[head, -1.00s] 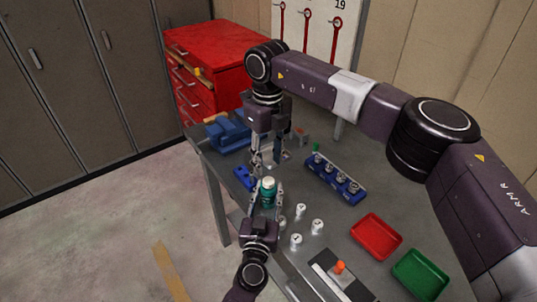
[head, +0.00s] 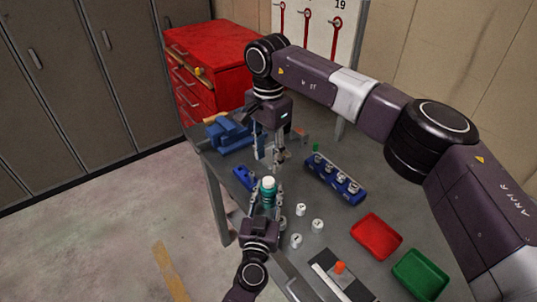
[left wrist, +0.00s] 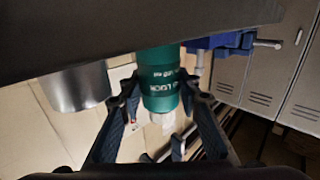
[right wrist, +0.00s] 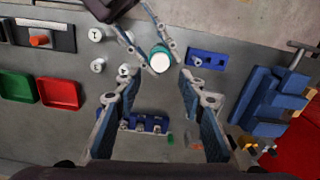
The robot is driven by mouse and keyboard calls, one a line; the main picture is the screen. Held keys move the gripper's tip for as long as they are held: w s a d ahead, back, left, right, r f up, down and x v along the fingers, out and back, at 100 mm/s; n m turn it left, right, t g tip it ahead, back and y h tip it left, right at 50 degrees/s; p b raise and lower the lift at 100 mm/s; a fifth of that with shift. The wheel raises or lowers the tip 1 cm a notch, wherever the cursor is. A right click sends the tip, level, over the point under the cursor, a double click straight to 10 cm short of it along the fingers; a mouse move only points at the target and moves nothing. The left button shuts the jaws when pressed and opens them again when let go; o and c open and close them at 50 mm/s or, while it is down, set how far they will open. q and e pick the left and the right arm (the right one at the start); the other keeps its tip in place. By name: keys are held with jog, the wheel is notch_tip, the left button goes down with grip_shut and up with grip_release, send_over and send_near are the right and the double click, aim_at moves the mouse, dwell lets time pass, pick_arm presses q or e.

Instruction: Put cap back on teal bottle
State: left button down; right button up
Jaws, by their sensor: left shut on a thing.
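The teal bottle (head: 268,195) is upright at the table's near-left edge. A white cap-like top (head: 269,182) sits on it, round and centred in the right wrist view (right wrist: 160,62). My left gripper (head: 267,206) is shut around the bottle's sides; the bottle also shows between its fingers in the left wrist view (left wrist: 160,80). My right gripper (head: 269,158) points down, open and empty, above and behind the bottle. In the right wrist view its fingers (right wrist: 160,100) are spread wide, apart from the white top. How firmly the top is seated cannot be told.
A blue block (head: 244,178) lies behind the bottle, with a blue vise (head: 229,134) farther back. A blue rack (head: 325,186) and several small white pieces (head: 317,226) are to the right. Red (head: 376,253) and green (head: 421,290) trays stand at front right.

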aim_at(268, 180)
jog(key=n, duration=0.3)
jog(key=shift+r, duration=0.1)
dwell(0.3)
jog(key=shift+f, duration=4)
jog(key=shift+c, duration=0.4)
